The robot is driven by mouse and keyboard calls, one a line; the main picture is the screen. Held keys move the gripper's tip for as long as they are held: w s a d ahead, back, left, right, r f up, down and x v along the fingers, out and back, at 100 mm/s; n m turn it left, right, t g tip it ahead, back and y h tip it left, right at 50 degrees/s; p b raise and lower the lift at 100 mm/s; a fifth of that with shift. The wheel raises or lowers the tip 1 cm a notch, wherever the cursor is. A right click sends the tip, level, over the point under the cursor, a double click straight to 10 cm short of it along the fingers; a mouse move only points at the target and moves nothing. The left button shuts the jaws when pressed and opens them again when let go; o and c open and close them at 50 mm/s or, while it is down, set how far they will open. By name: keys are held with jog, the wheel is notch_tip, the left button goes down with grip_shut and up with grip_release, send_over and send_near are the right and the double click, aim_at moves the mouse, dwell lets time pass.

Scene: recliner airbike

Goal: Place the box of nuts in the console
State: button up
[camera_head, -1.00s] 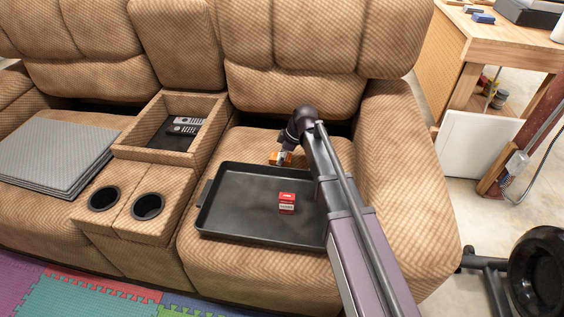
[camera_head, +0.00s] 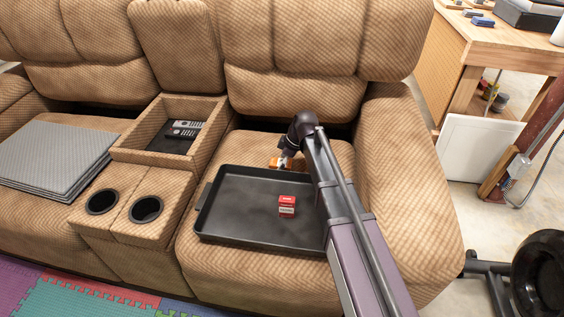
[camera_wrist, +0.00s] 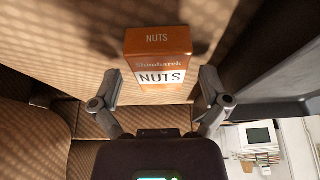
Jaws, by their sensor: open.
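The box of nuts (camera_wrist: 158,62) is orange-brown with a white label and stands on the seat cushion in the wrist view. In the head view the box (camera_head: 288,163) shows behind the tray, partly hidden by my arm. My gripper (camera_wrist: 157,88) is open, with one finger to each side of the box's near end. I cannot tell whether a finger touches it. In the head view my gripper (camera_head: 287,157) is small and mostly covered by my wrist. The console (camera_head: 150,152) is an open bin between the seats, holding remotes (camera_head: 184,129).
A black tray (camera_head: 235,215) lies on the right seat with a small red box (camera_head: 287,205) on it. Two cup holders (camera_head: 146,208) sit in front of the console. Grey folded mats (camera_head: 55,155) lie on the left seat. The right armrest (camera_head: 400,165) stands beside my arm.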

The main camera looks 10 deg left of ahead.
jog(key=shift+r, duration=0.2)
jog(key=shift+d+r+p, duration=0.2)
jog(key=shift+r+p, duration=0.45)
jog(key=shift+p, duration=0.15)
jog(key=p+v, duration=0.9)
jog(key=v, duration=0.1)
jog(key=shift+r+p, duration=0.3)
jog(key=shift+p, duration=0.1)
jog(key=shift+d+r, duration=0.1)
dwell(0.3)
